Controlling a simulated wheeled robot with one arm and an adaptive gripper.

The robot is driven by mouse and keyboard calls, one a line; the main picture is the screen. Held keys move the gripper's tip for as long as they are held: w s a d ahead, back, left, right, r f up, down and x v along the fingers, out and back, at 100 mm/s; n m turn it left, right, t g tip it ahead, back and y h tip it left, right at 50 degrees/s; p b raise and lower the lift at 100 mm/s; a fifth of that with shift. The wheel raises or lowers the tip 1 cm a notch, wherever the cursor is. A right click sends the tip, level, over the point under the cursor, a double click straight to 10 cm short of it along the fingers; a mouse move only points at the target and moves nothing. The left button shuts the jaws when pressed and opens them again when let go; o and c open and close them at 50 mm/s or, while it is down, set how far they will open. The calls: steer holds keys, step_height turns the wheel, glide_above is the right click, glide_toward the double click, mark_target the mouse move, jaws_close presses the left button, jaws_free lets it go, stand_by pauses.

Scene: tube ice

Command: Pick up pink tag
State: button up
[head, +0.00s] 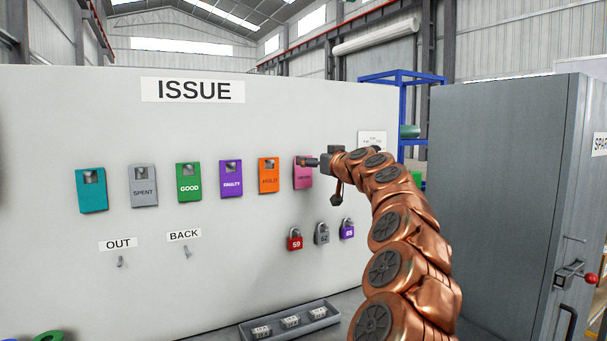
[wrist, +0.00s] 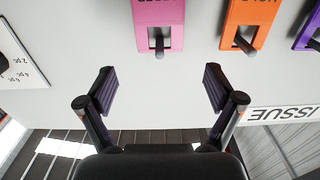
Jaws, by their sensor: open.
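The pink tag (head: 303,180) hangs on the white board at the right end of a row of coloured tags. My gripper (head: 312,162) is in front of it and covers part of it. In the wrist view, which is upside down, the pink tag (wrist: 159,14) hangs on a peg at the top middle, its far end cut off by the frame. My gripper (wrist: 160,88) is open and empty, its two fingers spread on either side of the tag's line. The tag is not between the fingertips.
An orange tag (head: 269,175) hangs close beside the pink one. Several padlocks (head: 322,234) hang below, and a grey tray (head: 335,313) lies under them. A white card (head: 373,138) is to the right. A grey cabinet (head: 500,180) stands at the right.

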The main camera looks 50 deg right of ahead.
mark_target(303, 172)
steer(key=x, duration=0.1)
steer(key=p+x, duration=0.1)
steer(key=x, duration=0.1)
steer(key=p+x, duration=0.1)
steer(key=x, duration=0.1)
steer(key=shift+f, duration=0.25)
steer(key=shift+w+d+f, duration=0.1)
steer(key=shift+w+d, duration=0.1)
steer(key=shift+w, duration=0.3)
steer(key=c, duration=1)
